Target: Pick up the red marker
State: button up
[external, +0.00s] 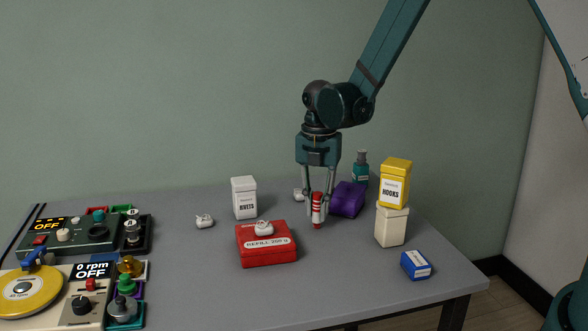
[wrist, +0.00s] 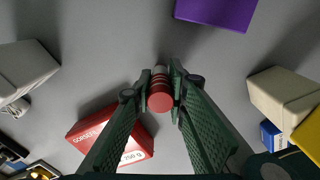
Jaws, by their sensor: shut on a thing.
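The red marker (external: 317,212) stands upright between the fingers of my gripper (external: 318,200) in the external view. It is red with a white label and red bands near the top. In the wrist view the round red end of the marker (wrist: 160,98) faces the camera, and the fingertips of my gripper (wrist: 161,80) close on it from both sides. My gripper is shut on the marker. I cannot tell whether the marker's lower end touches the table.
A red refill box (external: 266,252) with a small white item on top lies left of the marker. A purple block (external: 347,199) is close behind at right. A white rivets box (external: 244,204) and a yellow hooks box (external: 395,183) on a cream box flank it. Clear table lies in front.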

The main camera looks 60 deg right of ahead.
jog(key=shift+r+p, duration=0.4)
jog(key=shift+r, duration=4.45)
jog(key=shift+r, duration=0.15)
